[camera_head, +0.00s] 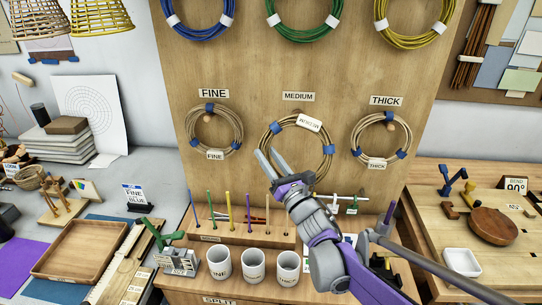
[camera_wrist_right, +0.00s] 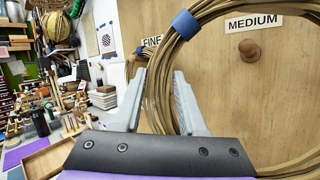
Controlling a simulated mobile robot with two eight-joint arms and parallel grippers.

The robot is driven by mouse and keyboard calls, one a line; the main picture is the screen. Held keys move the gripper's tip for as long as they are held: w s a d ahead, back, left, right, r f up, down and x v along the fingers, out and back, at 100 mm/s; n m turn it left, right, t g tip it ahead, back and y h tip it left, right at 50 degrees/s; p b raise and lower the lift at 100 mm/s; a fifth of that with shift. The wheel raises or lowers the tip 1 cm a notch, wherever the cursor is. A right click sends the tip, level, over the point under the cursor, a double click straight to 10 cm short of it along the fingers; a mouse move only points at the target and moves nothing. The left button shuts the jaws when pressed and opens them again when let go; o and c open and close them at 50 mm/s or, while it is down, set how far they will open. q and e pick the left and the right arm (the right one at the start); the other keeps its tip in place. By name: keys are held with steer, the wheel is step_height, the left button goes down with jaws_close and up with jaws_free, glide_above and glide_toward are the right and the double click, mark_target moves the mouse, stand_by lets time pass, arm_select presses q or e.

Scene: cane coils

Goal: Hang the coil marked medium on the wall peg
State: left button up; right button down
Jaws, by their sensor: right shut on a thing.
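The medium coil (camera_head: 326,153), a ring of tan cane with blue ties and a tilted tag reading MEDIUM (camera_head: 309,123), is in front of the wooden board under the MEDIUM sign (camera_head: 298,96). My right gripper (camera_head: 268,156) is shut on the coil's left side. In the right wrist view, the coil's strands (camera_wrist_right: 160,85) run between the fingers (camera_wrist_right: 166,80). That view shows the round wooden wall peg (camera_wrist_right: 249,48) through the ring's opening, below the sign. My left gripper is not in view.
The fine coil (camera_head: 238,143) and thick coil (camera_head: 357,147) hang on either side. Blue, green and yellow coils (camera_head: 305,35) hang above. Below are a rack of upright coloured sticks (camera_head: 240,237) and several white cups (camera_head: 253,266). A wooden tray (camera_head: 112,225) lies at the left.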

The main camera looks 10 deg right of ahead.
steer(key=shift+w+d+f, duration=0.1)
steer(key=shift+w, duration=0.5)
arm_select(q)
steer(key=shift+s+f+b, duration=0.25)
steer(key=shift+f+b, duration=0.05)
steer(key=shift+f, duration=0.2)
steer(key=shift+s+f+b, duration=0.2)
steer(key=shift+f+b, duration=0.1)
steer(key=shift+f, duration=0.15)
arm_select(e)
steer(key=w+d+f, duration=0.2)
steer(key=w+d, duration=0.1)
steer(key=w, duration=0.8)
steer(key=shift+w+d+f, duration=0.15)
steer(key=shift+w+d, duration=0.1)
steer(key=shift+w, duration=0.15)
steer(key=shift+c, duration=1.9)
jaws_free()
